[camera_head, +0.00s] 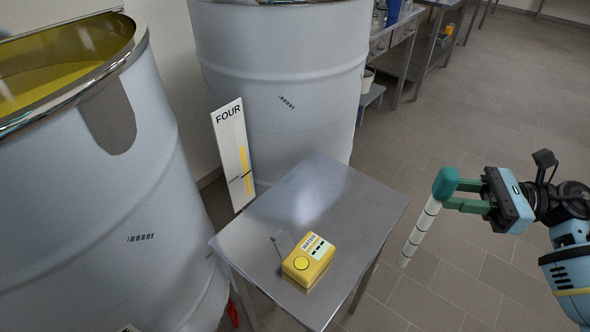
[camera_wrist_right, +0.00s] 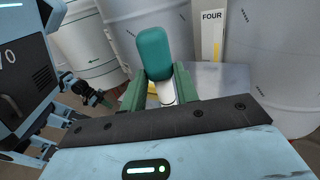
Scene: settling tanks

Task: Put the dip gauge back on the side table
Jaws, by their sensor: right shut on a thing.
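The dip gauge (camera_head: 417,232) is a white rod with dark bands and a rounded teal handle on top. My right gripper (camera_head: 447,195) is shut on it just below the handle. The gauge hangs slightly tilted, to the right of the side table and apart from it. In the right wrist view the teal handle (camera_wrist_right: 153,53) stands between the green fingers, and most of the rod is hidden.
A yellow boxy device (camera_head: 308,262) sits near the table's front edge. A white board marked FOUR (camera_head: 232,150) stands behind the table's left corner. Large grey tanks (camera_head: 285,80) stand at the left and behind. The tiled floor (camera_head: 490,110) at right is clear.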

